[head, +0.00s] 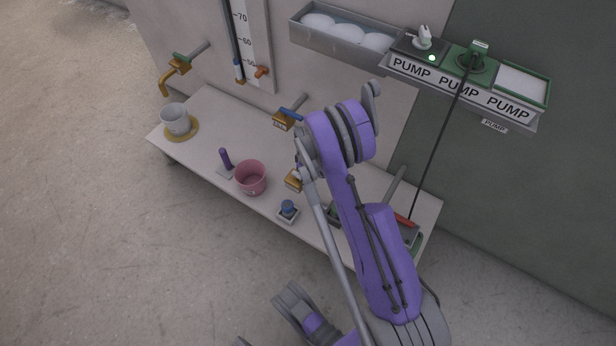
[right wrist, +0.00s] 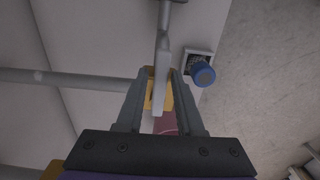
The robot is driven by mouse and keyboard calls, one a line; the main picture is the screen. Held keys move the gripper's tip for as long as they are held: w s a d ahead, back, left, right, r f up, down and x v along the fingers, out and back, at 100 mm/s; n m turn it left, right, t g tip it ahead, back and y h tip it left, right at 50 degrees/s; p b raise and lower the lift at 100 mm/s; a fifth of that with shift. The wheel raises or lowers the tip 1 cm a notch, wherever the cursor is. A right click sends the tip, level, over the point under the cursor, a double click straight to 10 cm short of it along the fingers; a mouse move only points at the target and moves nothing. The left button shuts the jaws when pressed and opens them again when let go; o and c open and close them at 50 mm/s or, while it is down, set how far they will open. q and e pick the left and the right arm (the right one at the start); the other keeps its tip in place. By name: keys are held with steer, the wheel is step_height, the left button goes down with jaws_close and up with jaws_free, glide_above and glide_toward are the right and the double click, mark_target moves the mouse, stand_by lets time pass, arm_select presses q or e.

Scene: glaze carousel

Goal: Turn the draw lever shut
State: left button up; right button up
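In the right wrist view a pale grey lever (right wrist: 161,60) runs down between the fingers of my right gripper (right wrist: 161,78), over a brass block (right wrist: 152,100). Gaps show on both sides of the lever, so the fingers look open around it. In the head view a brass block (head: 292,181) shows on the bench beside my purple right arm; the arm hides most of that lever and the right gripper. I cannot tell how far the lever is turned. A grey and purple part (head: 296,301) at the bottom looks like my left gripper; its fingers are unclear.
A pink bucket (head: 251,178), a purple-handled piece (head: 225,160) and a blue knob (head: 287,207) stand near the block. A blue-handled brass valve (head: 284,121) and a green-handled tap (head: 178,64) are on the wall. A grey bucket (head: 175,119) stands left. A black cable (head: 440,135) hangs right.

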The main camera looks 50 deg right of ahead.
steer(key=shift+o, duration=0.8)
arm_select(q)
steer(key=p+v, duration=0.3)
steer(key=shift+w+r, duration=0.2)
steer(key=shift+w, duration=0.1)
arm_select(e)
step_height(320, 180, up, 11)
steer(key=a+r+t, duration=0.1)
steer(key=a+r, duration=0.7)
steer(key=s+a+r+m+t, duration=0.1)
steer(key=s+a+r+t, duration=0.1)
steer(key=s+a+r, duration=0.5)
steer(key=s+a+r+m+t, duration=0.1)
steer(key=s+a+r, duration=0.1)
steer(key=s+a, duration=0.85)
arm_select(q)
step_height(320, 180, up, 24)
steer(key=w+t+p, duration=0.1)
steer(key=p, duration=1.9)
steer(key=shift+w+p, duration=0.25)
steer(key=shift+p, duration=0.15)
arm_select(e)
steer(key=w+a+r+t, duration=0.1)
steer(key=w+r, duration=0.2)
steer(key=r, duration=2)
steer(key=shift+r, duration=0.4)
